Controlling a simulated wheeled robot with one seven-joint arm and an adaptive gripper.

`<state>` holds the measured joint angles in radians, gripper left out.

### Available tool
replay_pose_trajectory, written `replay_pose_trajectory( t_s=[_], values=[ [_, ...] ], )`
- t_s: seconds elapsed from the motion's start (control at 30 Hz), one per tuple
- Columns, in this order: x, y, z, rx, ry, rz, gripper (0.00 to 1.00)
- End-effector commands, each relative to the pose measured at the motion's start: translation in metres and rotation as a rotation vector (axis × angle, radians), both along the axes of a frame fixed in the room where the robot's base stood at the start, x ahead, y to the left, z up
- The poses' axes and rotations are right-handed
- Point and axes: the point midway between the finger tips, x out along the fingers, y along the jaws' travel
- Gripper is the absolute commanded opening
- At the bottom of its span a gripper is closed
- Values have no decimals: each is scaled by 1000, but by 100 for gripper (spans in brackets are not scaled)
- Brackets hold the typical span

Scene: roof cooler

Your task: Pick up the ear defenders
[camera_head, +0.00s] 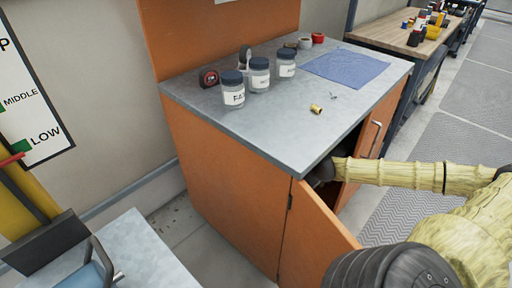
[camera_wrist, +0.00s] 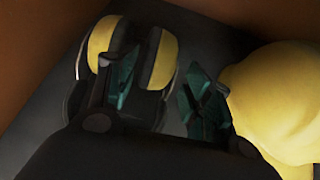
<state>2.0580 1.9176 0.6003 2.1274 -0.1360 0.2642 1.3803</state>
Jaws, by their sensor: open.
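The ear defenders, with two yellow cups and black cushions (camera_wrist: 161,58), lie on the dark floor inside the orange cabinet in the wrist view. My gripper (camera_wrist: 162,78) is open above them. Its left finger overlaps the space between the two cups in the picture, and its right finger is to the right of the right cup. The right cup shows between the fingers; I cannot tell if they touch it. The band is partly hidden behind my gripper. In the head view my arm enters the cabinet under the worktop, so the gripper and ear defenders are hidden there.
A large rounded yellow object (camera_wrist: 280,95) sits close by my right finger. Orange cabinet walls (camera_wrist: 35,60) enclose the space. The cabinet door (camera_head: 322,235) stands open beside my arm. Jars (camera_head: 232,92), a tape measure (camera_head: 209,78) and a blue cloth (camera_head: 346,67) are on the worktop (camera_head: 255,120).

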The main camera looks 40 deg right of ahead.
Motion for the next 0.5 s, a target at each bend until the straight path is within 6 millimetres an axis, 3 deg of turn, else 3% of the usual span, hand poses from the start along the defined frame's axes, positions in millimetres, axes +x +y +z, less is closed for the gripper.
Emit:
replay_pose_trajectory(
  t_s=[0.23,0.5],
  values=[
    [10,0,-5,-2,-1,1,51],
    [37,1,-20,-2,-1,1,51]
  ],
)
